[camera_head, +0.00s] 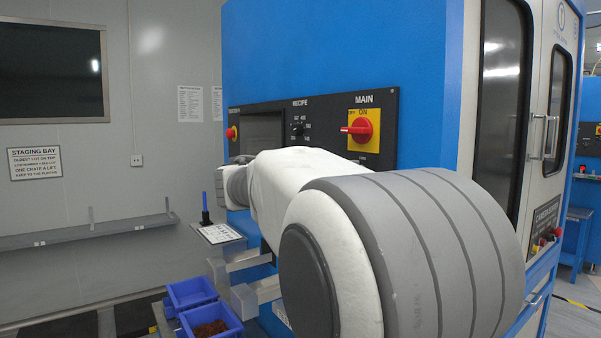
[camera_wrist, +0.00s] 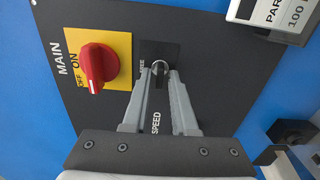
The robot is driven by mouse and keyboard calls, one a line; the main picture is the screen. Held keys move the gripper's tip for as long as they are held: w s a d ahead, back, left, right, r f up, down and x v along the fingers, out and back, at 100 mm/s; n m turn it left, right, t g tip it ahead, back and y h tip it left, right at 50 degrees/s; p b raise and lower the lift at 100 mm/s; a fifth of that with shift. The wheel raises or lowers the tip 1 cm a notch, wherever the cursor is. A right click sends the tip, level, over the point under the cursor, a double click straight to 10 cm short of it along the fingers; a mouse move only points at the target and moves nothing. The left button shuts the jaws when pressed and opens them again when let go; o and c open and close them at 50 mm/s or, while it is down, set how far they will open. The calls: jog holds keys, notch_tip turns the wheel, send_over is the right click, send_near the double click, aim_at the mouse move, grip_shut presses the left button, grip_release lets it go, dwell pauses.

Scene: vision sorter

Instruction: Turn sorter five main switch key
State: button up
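The red rotary MAIN switch (camera_head: 362,130) sits on a yellow plate marked OFF and ON; its handle points toward OFF. It also shows in the wrist view (camera_wrist: 98,64), left of my fingers and apart from them. A small silver key switch (camera_wrist: 160,67) on a black plate is beside it. My gripper (camera_wrist: 161,74) is over this key switch, one finger on each side, with a gap between the fingers. I cannot tell whether the fingertips touch it. In the head view my arm hides the gripper and key switch.
The black control panel (camera_head: 388,104) is on the blue sorter's side (camera_head: 330,50), with a RECIPE knob (camera_head: 298,130) left of MAIN. Blue bins (camera_head: 192,291) stand at lower left. A white label holder (camera_wrist: 268,22) juts out at upper right of the wrist view.

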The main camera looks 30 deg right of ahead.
jog(key=shift+o, duration=0.6)
jog(key=s+a, duration=0.1)
jog(key=a, duration=1.6)
jog(key=shift+s+a+p, duration=0.2)
jog(key=shift+p, duration=0.2)
jog(key=shift+d, duration=0.1)
jog(key=s+d+f+n+y+p, duration=0.1)
jog(key=s+f+y+p, duration=0.4)
jog(key=s+f+y, duration=0.5)
jog(key=s+a+f+m+t+y+p, duration=0.2)
jog(key=s+a+f+t+y+p, duration=0.1)
jog(key=s+a+f+y, duration=0.4)
jog(key=s+a+t+y, duration=0.1)
jog(key=a, duration=0.2)
jog(key=shift+s+a+f+p, duration=0.15)
jog(key=shift+a+p, duration=0.15)
